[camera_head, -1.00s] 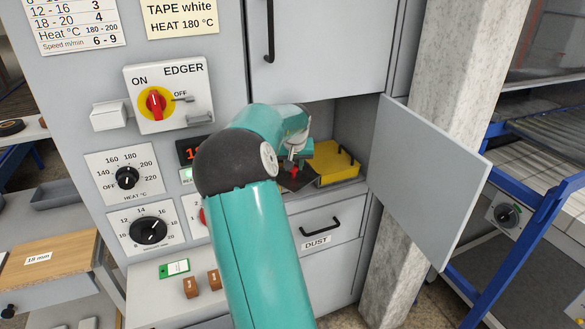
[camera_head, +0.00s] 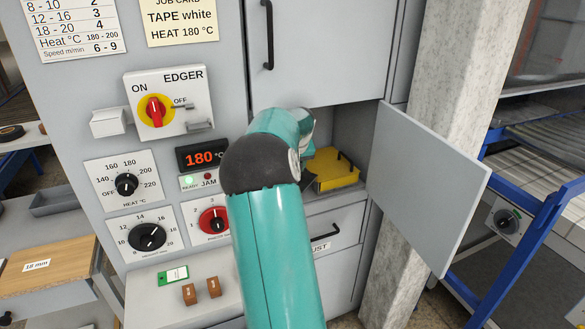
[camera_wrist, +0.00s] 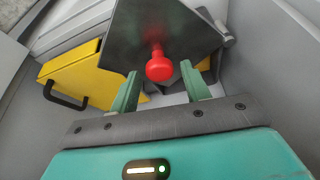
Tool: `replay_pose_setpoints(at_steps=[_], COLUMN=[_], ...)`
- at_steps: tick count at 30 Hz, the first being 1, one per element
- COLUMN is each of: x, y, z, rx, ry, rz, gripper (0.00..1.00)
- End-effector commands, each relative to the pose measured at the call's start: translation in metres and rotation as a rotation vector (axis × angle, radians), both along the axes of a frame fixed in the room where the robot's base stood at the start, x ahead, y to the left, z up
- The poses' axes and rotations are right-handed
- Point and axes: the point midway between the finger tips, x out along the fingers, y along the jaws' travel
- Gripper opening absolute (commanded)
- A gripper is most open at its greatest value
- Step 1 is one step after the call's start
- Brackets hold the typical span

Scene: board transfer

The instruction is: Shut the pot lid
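The pot lid (camera_wrist: 185,25) is a dark square plate with a red knob (camera_wrist: 159,69), in the upper middle of the wrist view. A hinge-like grey fitting is at its right edge. The plate looks tilted; how far it stands open I cannot tell. A yellow body with a black handle (camera_wrist: 88,78) lies beside and partly behind the plate; it also shows in the compartment in the head view (camera_head: 338,180). My gripper (camera_wrist: 159,73) is open, with the red knob seen between its fingertips; contact is not clear. In the head view my arm hides the gripper and lid.
The open compartment door (camera_head: 425,190) stands out on the right of the compartment. A drawer (camera_head: 335,240) with a black handle is below. Compartment walls are close on both sides of the gripper. A control panel (camera_head: 165,100) with dials is on the left.

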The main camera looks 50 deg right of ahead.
Motion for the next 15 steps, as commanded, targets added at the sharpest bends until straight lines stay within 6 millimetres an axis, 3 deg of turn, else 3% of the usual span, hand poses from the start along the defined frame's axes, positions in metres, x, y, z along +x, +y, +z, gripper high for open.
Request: replay_pose_setpoints(at_steps=[10, 15], x=[-0.001, -0.007], y=[0.001, 0.005], z=[0.001, 0.021], rx=[0.002, 0.0], ry=[0.001, -0.002], rz=[0.0, -0.001], gripper=[0.51, 0.51])
